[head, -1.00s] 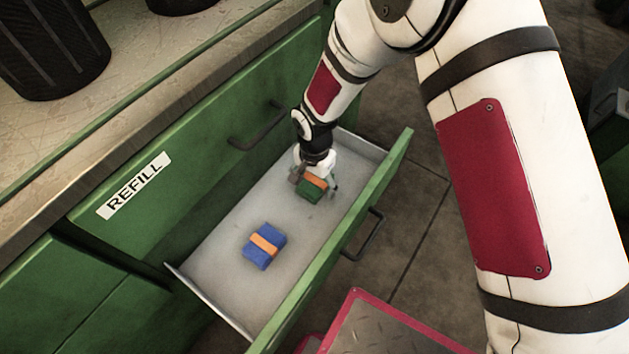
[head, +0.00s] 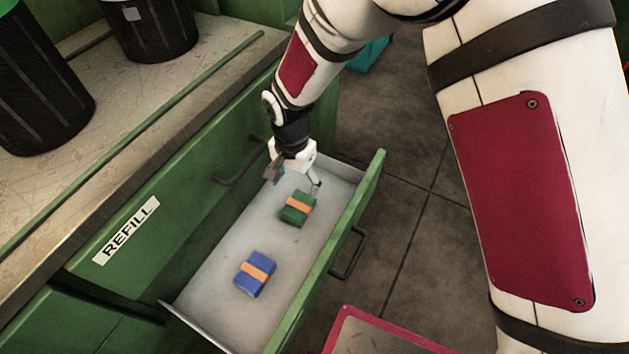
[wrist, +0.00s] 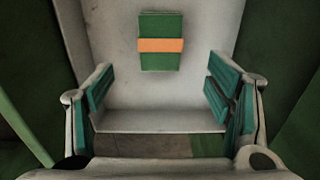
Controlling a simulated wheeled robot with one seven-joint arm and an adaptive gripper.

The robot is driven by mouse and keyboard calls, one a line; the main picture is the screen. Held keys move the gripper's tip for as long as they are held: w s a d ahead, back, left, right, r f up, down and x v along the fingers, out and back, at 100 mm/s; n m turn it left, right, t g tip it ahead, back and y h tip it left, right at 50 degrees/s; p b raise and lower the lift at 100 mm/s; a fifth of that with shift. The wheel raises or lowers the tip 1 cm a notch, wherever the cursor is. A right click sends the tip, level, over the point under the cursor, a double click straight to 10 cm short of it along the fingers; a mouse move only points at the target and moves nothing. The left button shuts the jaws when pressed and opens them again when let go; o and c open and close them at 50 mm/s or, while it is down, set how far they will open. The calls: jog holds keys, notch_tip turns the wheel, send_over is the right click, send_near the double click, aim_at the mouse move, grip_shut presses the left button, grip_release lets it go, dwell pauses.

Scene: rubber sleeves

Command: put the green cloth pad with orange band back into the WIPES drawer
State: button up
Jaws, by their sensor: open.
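The green cloth pad with an orange band (head: 297,208) lies on the floor of the open drawer (head: 222,290), toward its far end. It also shows in the wrist view (wrist: 161,41), beyond my fingers. My gripper (head: 294,180) is open and empty, above the drawer's far end and apart from the pad. Its two teal-padded fingers stand wide apart in the wrist view (wrist: 162,100). A blue pad with an orange band (head: 255,273) lies in the same drawer, nearer the camera. No label shows on the open drawer's visible faces.
A closed drawer front labelled REFILL (head: 126,231) is above the open drawer, with a dark handle (head: 240,163). Black bins (head: 150,28) stand on the worktop. A red-edged plate (head: 385,335) is at the bottom. Tiled floor lies right of the drawer.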

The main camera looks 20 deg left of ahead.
jog(key=shift+r, duration=0.15)
jog(key=w+d+r, duration=0.3)
jog(key=d+r, duration=2)
jog(key=s+d+r, duration=0.4)
jog(key=s+d, duration=0.3)
jog(key=d, duration=0.1)
jog(key=s+d+r, duration=0.4)
jog(key=s+d, duration=0.6)
jog(key=s, duration=0.6)
jog(key=shift+s+d+f+n+t, duration=0.25)
jog(key=shift+d+f+n+t, duration=0.05)
jog(key=shift+d+f+n, duration=0.1)
